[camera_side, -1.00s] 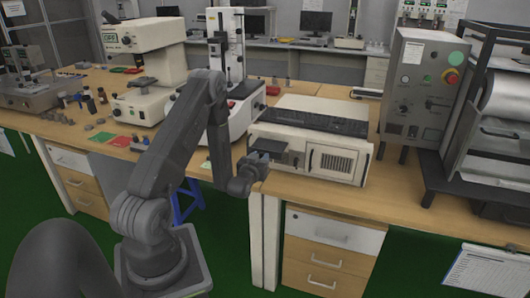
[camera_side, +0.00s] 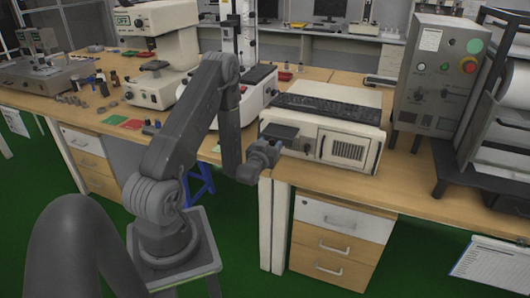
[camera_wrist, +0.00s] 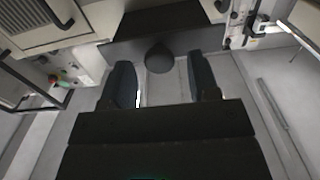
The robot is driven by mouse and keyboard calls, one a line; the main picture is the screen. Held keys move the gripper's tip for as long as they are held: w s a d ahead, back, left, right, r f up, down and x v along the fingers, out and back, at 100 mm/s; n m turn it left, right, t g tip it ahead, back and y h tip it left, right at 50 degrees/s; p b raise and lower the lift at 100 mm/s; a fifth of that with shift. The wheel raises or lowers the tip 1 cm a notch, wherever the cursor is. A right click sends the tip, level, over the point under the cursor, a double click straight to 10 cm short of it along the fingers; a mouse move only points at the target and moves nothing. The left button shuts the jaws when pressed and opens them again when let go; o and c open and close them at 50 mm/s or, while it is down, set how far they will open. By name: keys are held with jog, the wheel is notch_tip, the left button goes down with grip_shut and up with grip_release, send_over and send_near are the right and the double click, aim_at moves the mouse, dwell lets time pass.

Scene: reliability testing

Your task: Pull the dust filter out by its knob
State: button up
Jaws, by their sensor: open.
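The beige machine (camera_side: 318,154) stands on the bench edge, with a vent grille on its front. A dark flat panel (camera_side: 288,132), which looks like the dust filter, is at its front left. In the wrist view this dark panel (camera_wrist: 160,22) is at the top, with a dark rounded knob (camera_wrist: 160,58) in front of it. My gripper (camera_side: 270,152) is close to the machine's front left in the side view, hiding the knob there. In the wrist view my gripper (camera_wrist: 163,82) is open, its fingers apart on either side of the knob's line, with no visible contact.
A black keyboard (camera_side: 328,107) lies on top of the machine. A grey control box (camera_side: 436,80) with a red button stands to the right, and a white instrument (camera_side: 252,110) stands to the left. Drawers (camera_side: 335,240) are under the bench.

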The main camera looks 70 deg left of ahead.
jog(key=v, duration=1.1)
jog(key=shift+s+d, duration=0.15)
jog(key=shift+r, duration=0.1)
jog(key=w+d+r+m+g+h, duration=0.2)
jog(key=w+d+r+m+h, duration=0.2)
jog(key=w+d+r+h, duration=0.55)
jog(key=s+d+r+m+g+h, duration=0.1)
jog(key=s+d+r+m+g, duration=0.1)
jog(key=s+d+r, duration=0.4)
jog(key=s+d+r+m+g+h, duration=0.2)
jog(key=s+d+r, duration=0.5)
jog(key=s+d, duration=0.4)
jog(key=shift+s+d+m+g, duration=0.2)
jog(key=shift+s+m+g, duration=0.3)
jog(key=shift+g, duration=0.1)
